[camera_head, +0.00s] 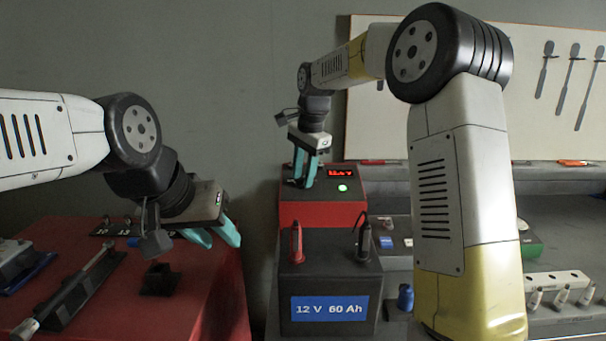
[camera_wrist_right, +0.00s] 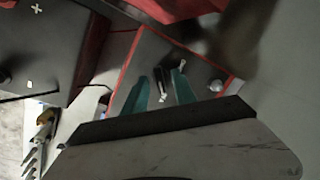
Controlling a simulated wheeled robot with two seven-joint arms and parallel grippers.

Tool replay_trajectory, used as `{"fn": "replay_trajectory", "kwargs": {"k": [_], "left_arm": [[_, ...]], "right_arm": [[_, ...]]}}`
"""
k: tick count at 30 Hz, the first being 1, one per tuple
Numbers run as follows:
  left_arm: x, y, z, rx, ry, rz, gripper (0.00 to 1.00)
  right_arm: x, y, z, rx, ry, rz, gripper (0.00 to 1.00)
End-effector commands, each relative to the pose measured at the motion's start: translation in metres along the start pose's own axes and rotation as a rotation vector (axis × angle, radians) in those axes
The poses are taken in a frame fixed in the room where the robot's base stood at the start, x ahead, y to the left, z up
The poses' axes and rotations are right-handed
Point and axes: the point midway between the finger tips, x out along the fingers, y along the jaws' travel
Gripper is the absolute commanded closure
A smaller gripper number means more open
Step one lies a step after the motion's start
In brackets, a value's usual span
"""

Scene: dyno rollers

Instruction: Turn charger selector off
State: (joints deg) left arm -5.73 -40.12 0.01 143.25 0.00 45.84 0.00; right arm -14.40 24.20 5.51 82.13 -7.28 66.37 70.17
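The charger (camera_head: 322,211) is a red box with a dark top, a lit red display and a green light, standing on a black battery. My right gripper (camera_head: 305,165) points down at the left of the charger's top. My left gripper (camera_head: 213,234) is open and empty over the red table, away from the charger.
The battery (camera_head: 332,270) below carries red and black clamps (camera_head: 363,241). The red table (camera_head: 215,284) at left holds a long dark tool and small parts. Grey shelves (camera_head: 560,235) with tools stand at right, partly hidden by my right arm.

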Motion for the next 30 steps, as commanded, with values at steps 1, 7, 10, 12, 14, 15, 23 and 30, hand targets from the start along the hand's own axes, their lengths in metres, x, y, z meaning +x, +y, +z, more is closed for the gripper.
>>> {"fn": "replay_trajectory", "kwargs": {"k": [1, 7, 10, 12, 14, 15, 23, 30], "left_arm": [[0.0, 0.0, 0.0, 0.0, 0.0, 0.0, 0.64], [0.0, 0.0, 0.0, 0.0, 0.0, 0.0, 0.64], [0.0, 0.0, 0.0, 0.0, 0.0, 0.0, 0.64], [0.0, 0.0, 0.0, 0.0, 0.0, 0.0, 0.64], [0.0, 0.0, 0.0, 0.0, 0.0, 0.0, 0.64], [0.0, 0.0, -0.0001, 0.0, 0.0, 0.0, 0.64], [0.0, 0.0, 0.0, 0.0, 0.0, 0.0, 0.64], [0.0, 0.0, 0.0, 0.0, 0.0, 0.0, 0.64]], "right_arm": [[0.0004, 0.0, 0.0, 0.0, 0.0, 0.0, 0.67], [0.0002, 0.0, 0.0001, 0.0, 0.0, 0.0, 0.75], [0.0001, -0.0001, 0.0001, -0.001, 0.0, 0.0, 0.95], [0.0001, -0.0001, 0.0001, -0.001, 0.0, 0.0, 1.0], [0.0, -0.0001, 0.0001, -0.001, 0.0, 0.0, 1.0], [0.0, -0.0001, 0.0001, -0.001, 0.0, 0.0, 1.0], [-0.0001, -0.0004, 0.0003, -0.024, 0.0, 0.004, 1.0], [0.0004, -0.0015, 0.0008, -0.138, -0.002, 0.023, 1.0]]}}
